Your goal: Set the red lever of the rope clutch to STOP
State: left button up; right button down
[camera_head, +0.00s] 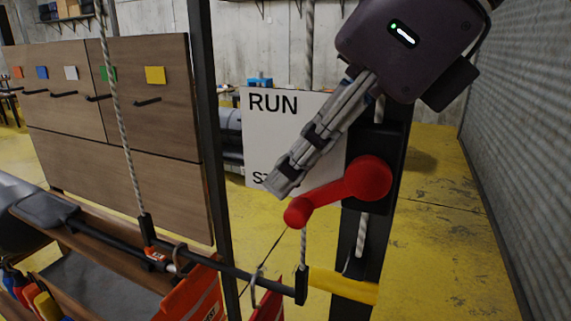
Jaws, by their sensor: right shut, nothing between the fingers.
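The red lever (335,190) is on the black rope clutch (387,143). Its round hub is at the right, and its arm points left and slightly down, ending in a knob beside the lower part of the sign. A white sign (280,135) behind it reads RUN at the top; the lower word is mostly hidden, with "S" and part of another letter showing. My right gripper (281,184) reaches down from the upper right, shut and empty. Its fingertips appear just above and left of the lever's knob; whether they touch it I cannot tell. My left gripper is not in view.
A dark post (209,130) stands left of the sign. A rope (119,120) hangs to a black bar (215,265) crossing the lower left. A wooden panel (110,175) with coloured tags stands behind. Yellow floor (440,240) is clear at the right, beside a corrugated wall (520,120).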

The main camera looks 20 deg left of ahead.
jog(key=shift+d+r, duration=0.1)
jog(key=shift+r, duration=0.2)
jog(key=v, duration=1.1)
jog(key=shift+d+r, duration=0.1)
jog(key=shift+d, duration=0.05)
